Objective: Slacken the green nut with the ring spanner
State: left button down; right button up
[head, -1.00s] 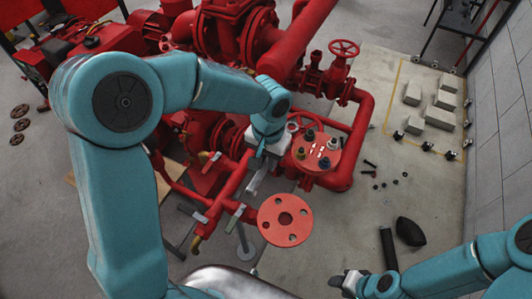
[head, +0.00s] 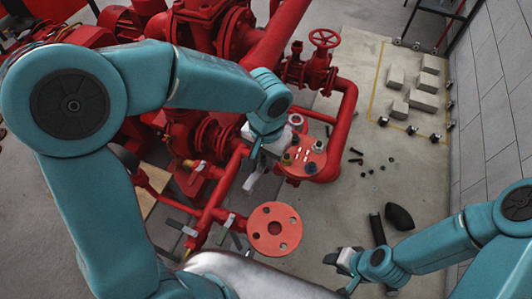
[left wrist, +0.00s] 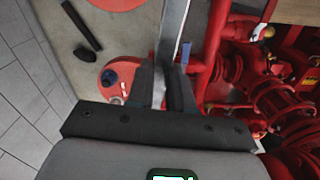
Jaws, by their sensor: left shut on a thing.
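My left gripper (head: 254,170) is shut on a silver metal piece, apparently the spanner (left wrist: 159,88), just left of the red flange (head: 313,171). The spanner's ring end cannot be made out clearly. Several coloured nuts stand on the flange. The olive-green nut (head: 287,159) is at its left edge, near the gripper, with a blue nut (head: 310,168) to its right. Whether the spanner touches any nut cannot be told. In the left wrist view the flange shows left of the fingers (left wrist: 162,88). My right gripper (head: 342,262) is low, apart from the flange; its jaws are too small to judge.
A lower red disc with holes (head: 274,230) is in front of the flange. Red pipes and a valve handwheel (head: 325,38) stand behind. Loose bolts, a black cylinder (head: 377,229) and a dark oval thing (head: 399,217) lie on the floor at right. Grey blocks (head: 423,81) lie farther back.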

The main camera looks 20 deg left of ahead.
pick_arm(q)
jog(key=shift+s+d, duration=0.15)
jog(key=shift+d, duration=0.25)
notch_tip(320, 180, down, 5)
jog(key=b, duration=0.5)
jog(key=shift+a+r, duration=0.15)
pick_arm(e)
jog(key=f, duration=0.5)
jog(key=shift+s+d, duration=0.25)
pick_arm(q)
jog(key=shift+a, duration=0.15)
